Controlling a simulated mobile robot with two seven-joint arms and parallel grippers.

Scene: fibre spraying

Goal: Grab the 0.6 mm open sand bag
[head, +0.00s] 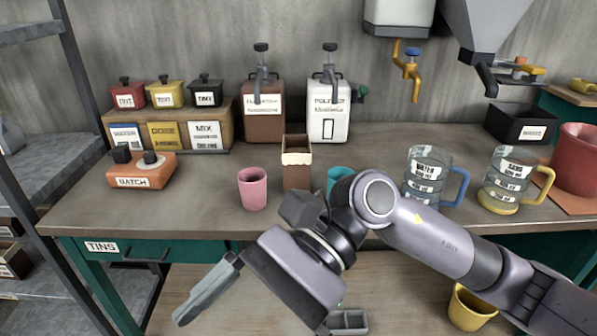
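A brown open-topped bag (297,172) with a cream folded rim stands upright on the bench, left of the middle in the head view. I can read no size on it, so I cannot tell whether it is the 0.6 mm sand bag. My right arm comes in from the right and crosses in front of the bench. My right gripper (205,292) points down and left, in front of the bench's front edge, nearer to me than the bag and apart from it. Its fingers overlap in this view, and nothing shows in them. My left gripper is not in view.
A pink cup (252,188) and a teal cup (338,178) flank the bag. Two measuring jugs, with blue (425,175) and yellow (503,181) handles, stand to the right. An orange batch box (142,171) is left. A yellow bucket (470,308) sits below the bench.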

